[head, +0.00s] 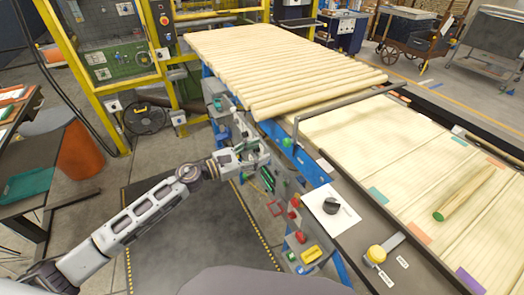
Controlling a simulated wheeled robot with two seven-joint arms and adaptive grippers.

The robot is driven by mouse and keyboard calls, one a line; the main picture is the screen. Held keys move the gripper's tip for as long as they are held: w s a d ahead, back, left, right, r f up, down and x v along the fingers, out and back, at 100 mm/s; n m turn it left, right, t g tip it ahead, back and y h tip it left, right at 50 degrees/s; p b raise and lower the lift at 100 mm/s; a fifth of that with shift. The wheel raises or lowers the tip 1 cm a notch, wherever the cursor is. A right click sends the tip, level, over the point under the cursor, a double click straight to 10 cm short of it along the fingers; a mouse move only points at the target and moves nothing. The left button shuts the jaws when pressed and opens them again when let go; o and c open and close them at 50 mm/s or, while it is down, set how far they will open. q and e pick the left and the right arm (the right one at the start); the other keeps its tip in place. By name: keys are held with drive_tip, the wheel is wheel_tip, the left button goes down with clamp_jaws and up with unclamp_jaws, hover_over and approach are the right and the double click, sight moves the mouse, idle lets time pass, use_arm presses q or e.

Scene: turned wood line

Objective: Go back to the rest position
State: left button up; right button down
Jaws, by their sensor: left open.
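My left arm comes in from the lower left and reaches to the middle of the head view. My left gripper (262,157) is open at its end, beside the near side of the wood line. I see nothing between its fingers. Small control parts lie behind and below it, and I cannot tell how far it is from them. My right gripper is not in the head view.
Turned wood rods (285,65) lie side by side on the line. One rod with a green end (463,193) lies on the slatted bed at right. A yellow frame (95,80) stands at left. Dark floor mat (195,240) is clear.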

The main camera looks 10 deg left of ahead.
use_arm(q)
drive_tip(key=shift+s+a, duration=0.15)
drive_tip(key=shift+a, duration=0.05)
drive_tip(key=shift+n, duration=0.3)
idle(0.4)
